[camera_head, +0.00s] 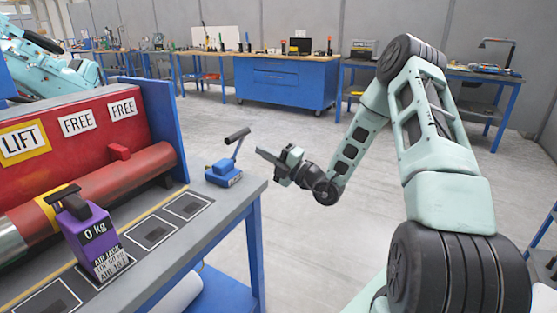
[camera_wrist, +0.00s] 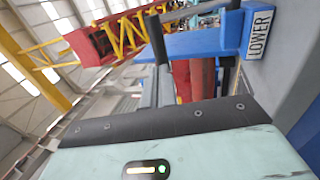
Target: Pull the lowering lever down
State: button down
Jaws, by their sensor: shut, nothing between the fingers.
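The lowering lever (camera_head: 237,135) is a dark bar handle on a thin stem, rising from a small blue box (camera_head: 221,173) at the bench's near right corner. The handle stands raised and tilted to the right. In the wrist view a white plate reading LOWER (camera_wrist: 260,33) is at the upper right, on its side. My gripper (camera_head: 262,154) is shut and empty, to the right of the lever and a little below its handle, pointing left. In the head view it is apart from the handle. Its fingers also show in the wrist view (camera_wrist: 158,42).
A blue end plate (camera_head: 163,130) stands behind the lever box. Open floor lies right of the bench.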

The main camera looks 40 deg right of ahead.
aim_at(240, 137)
jog(key=x, duration=0.5)
jog(key=shift+w+a+r, duration=0.15)
jog(key=shift+w, duration=0.2)
jog(key=shift+w+a+r+p, duration=0.15)
jog(key=shift+w+r+p, duration=0.25)
jog(key=shift+p, duration=0.55)
jog(key=shift+w+a+r+p, duration=0.1)
jog(key=shift+w+r+p, duration=0.05)
jog(key=shift+w+p, duration=0.25)
jog(key=shift+s, duration=0.1)
